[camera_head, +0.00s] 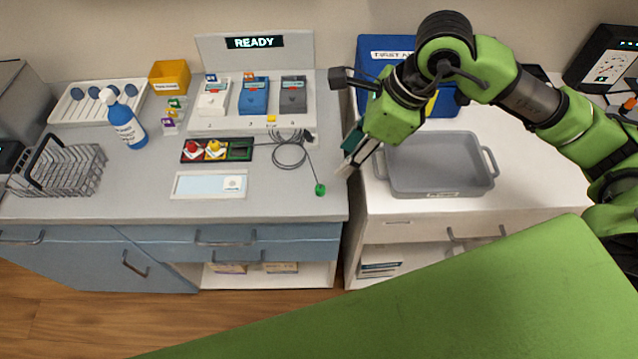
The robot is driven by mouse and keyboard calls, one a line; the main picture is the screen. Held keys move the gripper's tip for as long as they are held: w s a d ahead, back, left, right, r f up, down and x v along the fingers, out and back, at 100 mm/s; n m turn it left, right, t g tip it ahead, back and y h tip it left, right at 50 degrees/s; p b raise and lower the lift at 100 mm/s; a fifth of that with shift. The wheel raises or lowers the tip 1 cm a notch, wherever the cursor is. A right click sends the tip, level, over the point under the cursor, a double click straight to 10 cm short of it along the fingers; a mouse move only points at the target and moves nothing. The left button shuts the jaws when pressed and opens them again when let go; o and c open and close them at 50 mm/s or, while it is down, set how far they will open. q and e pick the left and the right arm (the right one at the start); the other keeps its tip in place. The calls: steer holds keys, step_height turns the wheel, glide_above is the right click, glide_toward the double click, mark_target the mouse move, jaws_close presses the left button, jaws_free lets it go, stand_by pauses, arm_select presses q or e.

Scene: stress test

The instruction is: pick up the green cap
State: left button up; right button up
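A small round green piece (320,189), which looks like the green cap, lies near the front right edge of the grey counter, at the end of a thin dark cable. My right gripper (350,162) points down and left, above and right of the green piece in the picture, near the gap between the two counters. It is apart from the green piece. Its fingers are seen from the side, so I cannot tell whether they are open or shut. My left gripper is not in view.
The coiled cable (289,152) lies behind the green piece. A black tray (187,157) holds red and yellow pieces. A grey bin (440,165) stands on the right counter, and a pale-blue panel (200,185) lies left. A blue bottle (128,127) stands farther left.

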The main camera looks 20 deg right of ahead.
steer(key=p, duration=0.1)
glide_above(321, 187)
steer(key=s+d, duration=0.1)
steer(key=d, duration=0.1)
steer(key=f, duration=0.7)
steer(key=shift+s+a+f, duration=0.15)
steer(key=shift+s, duration=0.05)
steer(key=p+x, duration=0.2)
steer(key=x, duration=0.2)
steer(key=shift+w+f+p, duration=0.2)
steer(key=shift+f+p, duration=0.15)
steer(key=shift+f, duration=0.3)
steer(key=c, duration=0.9)
